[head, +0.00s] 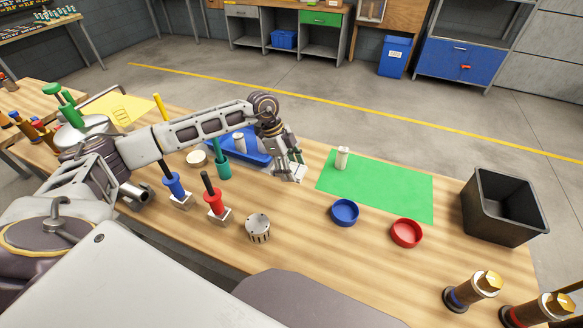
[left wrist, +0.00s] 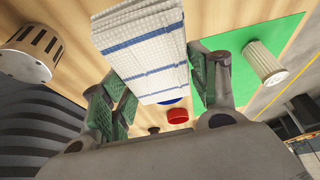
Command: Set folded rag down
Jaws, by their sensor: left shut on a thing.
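The folded rag (left wrist: 145,45) is white with a fine grid and blue stripes. In the left wrist view it stands between the green-padded fingers of my left gripper (left wrist: 160,92), which is shut on it. In the head view my left gripper (head: 287,160) points down over the middle of the wooden table (head: 300,238), left of the green mat (head: 395,190). Only a small pale piece of the rag shows there, under the fingers. I cannot tell whether the rag touches the table. My right gripper is in neither view.
A blue tray (head: 258,158) lies just left of the gripper. A pale cylinder (head: 342,158) stands on the mat. A blue dish (head: 344,212), a red dish (head: 406,233) and a slotted metal cup (head: 258,227) are nearer. A black bin (head: 475,212) stands at the right.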

